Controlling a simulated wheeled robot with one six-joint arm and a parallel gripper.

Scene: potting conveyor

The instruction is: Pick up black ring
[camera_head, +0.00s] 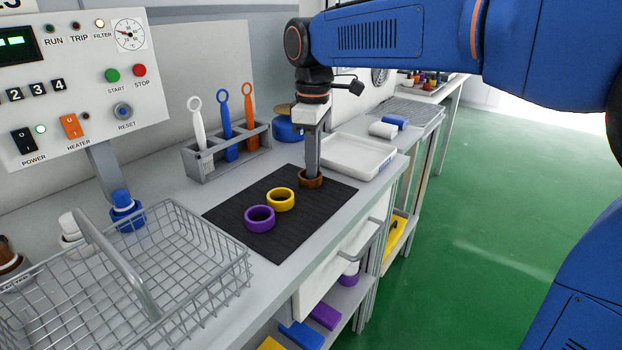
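A black mat (240,212) lies on the grey bench with three rings on it. The purple ring (260,219) is nearest, the yellow ring (281,199) lies behind it, and a brown ring (311,180) is at the far right edge of the mat. I see no black ring. My gripper (313,174) points straight down, with its fingertips at the brown ring. The fingers overlap in this view, so I cannot tell whether they are open or shut on it.
A wire basket (205,260) with a raised handle stands at the near left. A grey rack (198,172) holds white, blue and orange tools behind the mat. A white tray (385,157) sits right of my gripper. A control panel (75,75) stands at the left.

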